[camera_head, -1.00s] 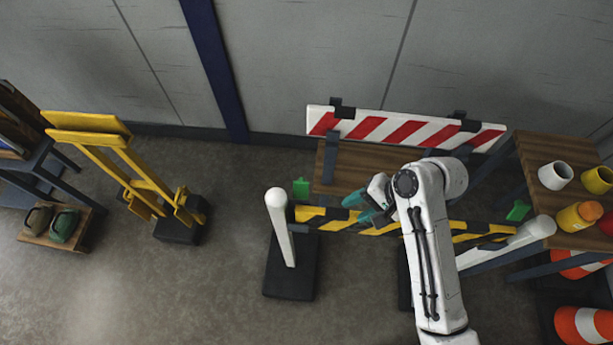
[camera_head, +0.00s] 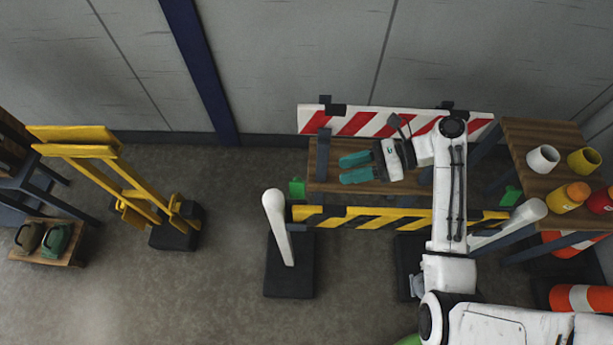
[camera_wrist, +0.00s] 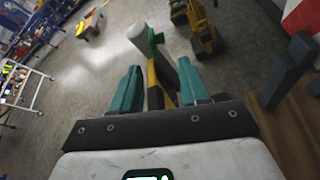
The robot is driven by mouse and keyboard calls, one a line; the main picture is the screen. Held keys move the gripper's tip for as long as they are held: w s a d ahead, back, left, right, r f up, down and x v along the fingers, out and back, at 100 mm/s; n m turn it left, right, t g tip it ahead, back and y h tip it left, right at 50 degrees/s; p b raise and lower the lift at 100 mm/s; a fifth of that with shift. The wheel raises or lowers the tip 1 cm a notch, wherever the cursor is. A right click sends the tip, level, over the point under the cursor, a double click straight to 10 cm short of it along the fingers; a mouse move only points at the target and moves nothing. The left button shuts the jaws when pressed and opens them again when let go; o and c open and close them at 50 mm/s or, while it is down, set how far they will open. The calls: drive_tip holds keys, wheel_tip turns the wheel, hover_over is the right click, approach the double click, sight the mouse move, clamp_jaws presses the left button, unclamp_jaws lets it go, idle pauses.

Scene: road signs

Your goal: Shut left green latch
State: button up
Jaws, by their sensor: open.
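The left green latch (camera_head: 297,188) is a small green block beside the left white post (camera_head: 278,225), at the left end of the yellow-black striped bar (camera_head: 375,216). It stands upright above the bar's end. My gripper (camera_head: 347,169) is open and empty, to the right of the latch and apart from it, with its teal fingers pointing left over the wooden bench. In the wrist view the latch (camera_wrist: 155,37) shows beyond my fingers, close to the white post's top (camera_wrist: 139,38). The right green latch (camera_head: 512,195) is at the bar's other end.
A red-white striped board (camera_head: 397,122) stands behind the wooden bench (camera_head: 322,178). A side table (camera_head: 535,185) with mugs and jars and orange cones (camera_head: 585,298) are at the right. A yellow folded stand (camera_head: 125,170) is at the left. The floor between is clear.

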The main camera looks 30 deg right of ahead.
sight(297, 187)
drive_tip(key=x, duration=1)
drive_tip(key=shift+w+a, duration=0.2)
drive_tip(key=shift+a, duration=0.1)
drive_tip(key=shift+f, duration=0.1)
drive_tip(key=shift+c, duration=0.4)
drive_tip(key=shift+d, duration=0.1)
clamp_jaws()
